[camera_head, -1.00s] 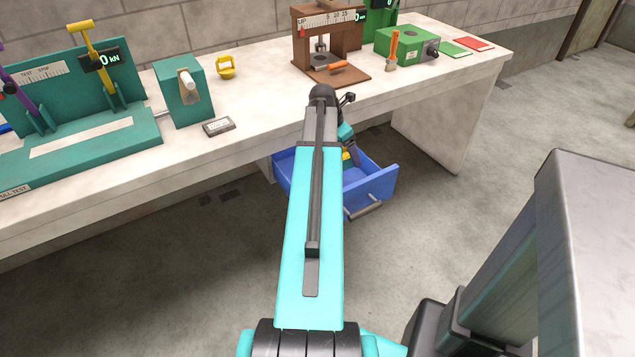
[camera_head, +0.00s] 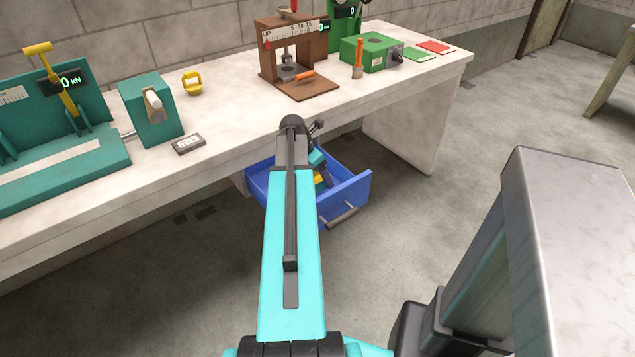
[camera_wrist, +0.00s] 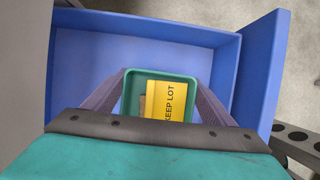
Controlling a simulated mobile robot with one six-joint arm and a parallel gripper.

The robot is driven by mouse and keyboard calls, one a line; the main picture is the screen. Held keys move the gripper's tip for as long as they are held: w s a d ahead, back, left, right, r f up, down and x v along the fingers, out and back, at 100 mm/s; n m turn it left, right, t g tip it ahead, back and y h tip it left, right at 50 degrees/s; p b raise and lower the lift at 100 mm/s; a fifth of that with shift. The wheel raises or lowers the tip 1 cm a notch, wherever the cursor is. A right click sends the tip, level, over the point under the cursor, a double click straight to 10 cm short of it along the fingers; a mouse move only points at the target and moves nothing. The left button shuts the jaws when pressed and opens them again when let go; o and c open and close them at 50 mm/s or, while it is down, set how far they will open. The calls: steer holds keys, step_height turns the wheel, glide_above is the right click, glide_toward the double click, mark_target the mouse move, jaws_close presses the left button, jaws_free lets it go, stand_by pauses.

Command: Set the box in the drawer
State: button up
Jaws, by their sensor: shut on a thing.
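The box (camera_wrist: 133,98) is a small green open tray with a yellow card reading "KEEP LOT" inside. In the wrist view it sits between the two purple-grey fingers of my gripper (camera_wrist: 162,82), which is shut on it. The blue drawer (camera_wrist: 85,60) is open, and its floor shows around and beyond the box. In the head view the drawer (camera_head: 348,200) is pulled out beneath the bench, and the yellow of the box (camera_head: 319,180) shows within its outline, partly behind my arm. I cannot tell whether the box touches the drawer floor.
The white bench top (camera_head: 225,135) lies above and behind the drawer. On it stand a brown press (camera_head: 298,60), a green device (camera_head: 372,52), a teal block (camera_head: 150,110) and a small grey label plate (camera_head: 189,144). The visible drawer floor looks clear.

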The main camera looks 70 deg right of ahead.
steer(key=shift+f, duration=0.1)
steer(key=shift+f, duration=1.85)
steer(key=shift+f, duration=0.1)
steer(key=o, duration=1.4)
steer(key=shift+c, duration=0.2)
steer(key=shift+v, duration=6.1)
steer(key=shift+a, duration=0.1)
